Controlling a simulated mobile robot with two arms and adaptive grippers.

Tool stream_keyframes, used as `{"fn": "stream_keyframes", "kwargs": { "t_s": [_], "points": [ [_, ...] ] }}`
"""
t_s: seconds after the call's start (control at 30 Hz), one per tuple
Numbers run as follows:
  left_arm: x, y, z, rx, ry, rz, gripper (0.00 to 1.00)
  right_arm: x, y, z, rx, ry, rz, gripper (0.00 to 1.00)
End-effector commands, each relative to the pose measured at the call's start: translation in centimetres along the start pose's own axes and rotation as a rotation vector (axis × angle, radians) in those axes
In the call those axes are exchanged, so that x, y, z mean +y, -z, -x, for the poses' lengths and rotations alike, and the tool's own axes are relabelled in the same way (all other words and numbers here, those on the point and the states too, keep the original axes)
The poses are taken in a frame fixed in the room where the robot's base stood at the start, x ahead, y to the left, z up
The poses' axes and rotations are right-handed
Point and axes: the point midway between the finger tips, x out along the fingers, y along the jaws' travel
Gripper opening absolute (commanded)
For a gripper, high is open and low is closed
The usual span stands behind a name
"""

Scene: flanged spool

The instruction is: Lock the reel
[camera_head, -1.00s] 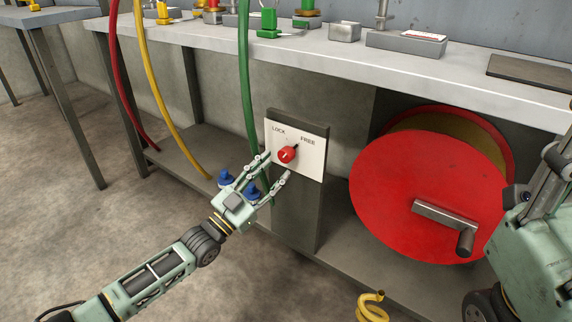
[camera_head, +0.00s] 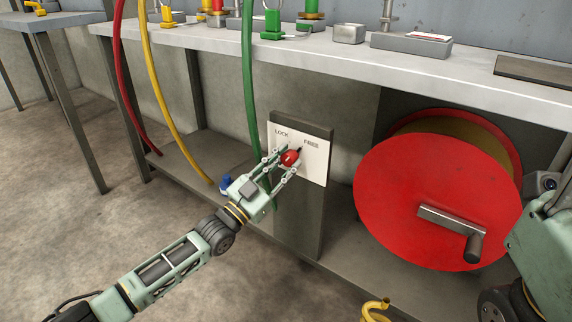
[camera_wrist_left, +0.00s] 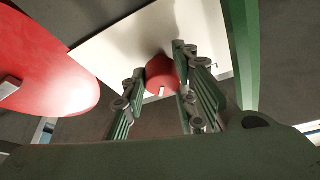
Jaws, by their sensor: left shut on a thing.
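The red knob (camera_head: 290,158) sits on a white plate (camera_head: 314,165) marked LOCK at the left and FREE at the right, on a grey post. Its dark pointer is on the FREE side. The red reel (camera_head: 425,195) with a grey crank handle (camera_head: 450,222) stands right of the post. My right arm shows at the right edge; its fingers are not seen.
A workbench (camera_head: 345,65) with fittings and small boxes runs above the post. Red, yellow (camera_head: 160,95) and green (camera_head: 248,90) hoses hang left of the post. The floor at left is clear.

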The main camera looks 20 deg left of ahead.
Motion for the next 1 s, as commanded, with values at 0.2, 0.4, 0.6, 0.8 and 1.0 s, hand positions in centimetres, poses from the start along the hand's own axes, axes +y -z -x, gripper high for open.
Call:
{"fn": "stream_keyframes", "kwargs": {
  "t_s": [0.2,0.4,0.6,0.8,1.0],
  "points": [
    [0.5,-0.1,0.1,-0.001,-0.006,0.005,0.00,0.0,0.0,0.0,0.001,0.000,0.000,0.38],
    [0.6,0.1,0.0,-0.002,0.007,0.040,0.00,0.1,0.1,-0.5,0.005,-0.003,-0.001,0.38],
    [0.8,0.3,-0.1,-0.003,0.048,0.144,0.00,0.6,-1.5,0.9,-0.073,-0.027,-0.008,0.38],
    [0.9,0.6,-0.2,-0.005,0.113,0.303,0.00,0.9,-2.3,1.9,-0.141,-0.054,-0.018,0.38],
    [1.1,0.8,-0.3,-0.005,0.185,0.478,0.00,1.1,-2.6,3.2,-0.215,-0.083,-0.028,0.38]
  ]
}}
